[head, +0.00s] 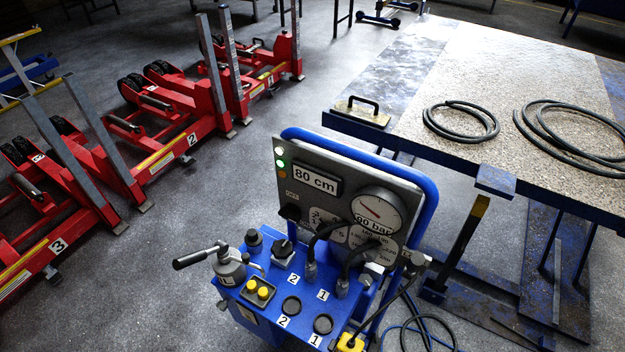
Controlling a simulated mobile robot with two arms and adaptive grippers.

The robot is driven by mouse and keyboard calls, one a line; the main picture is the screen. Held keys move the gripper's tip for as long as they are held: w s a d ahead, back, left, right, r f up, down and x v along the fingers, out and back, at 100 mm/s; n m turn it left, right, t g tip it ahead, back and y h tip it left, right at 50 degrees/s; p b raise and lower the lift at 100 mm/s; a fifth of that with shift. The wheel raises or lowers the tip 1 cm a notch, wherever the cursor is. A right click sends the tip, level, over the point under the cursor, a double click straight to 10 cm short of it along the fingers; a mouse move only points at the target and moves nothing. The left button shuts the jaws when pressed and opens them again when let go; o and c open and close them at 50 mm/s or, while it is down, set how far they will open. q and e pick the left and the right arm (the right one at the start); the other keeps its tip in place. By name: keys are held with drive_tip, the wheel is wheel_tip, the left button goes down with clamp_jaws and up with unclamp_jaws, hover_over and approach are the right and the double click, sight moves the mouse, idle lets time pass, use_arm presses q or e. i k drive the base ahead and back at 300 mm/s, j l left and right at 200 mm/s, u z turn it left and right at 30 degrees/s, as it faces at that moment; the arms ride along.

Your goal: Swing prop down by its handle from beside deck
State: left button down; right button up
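The deck (480,70) is a raised platform with a speckled top and a blue frame, at the right of the head view. A dark bar with a yellow upper part (463,238), which looks like the prop, stands tilted beneath the deck's near edge. Its upper end is close under a blue-grey bracket (496,181); I cannot tell if they touch. A yellow plate with a black handle (363,107) sits at the deck's near left corner; I cannot tell whether it belongs to the prop. Neither of my grippers is in view.
A blue control stand (300,312) with a gauge panel (350,200) reading 80 cm and 90 bar stands in front of the deck. Coiled black hoses (461,121) lie on the deck. Red wheeled lifting columns (205,110) stand at left. Floor (215,205) between is clear.

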sight(480, 205)
drive_tip(key=z, duration=1.25)
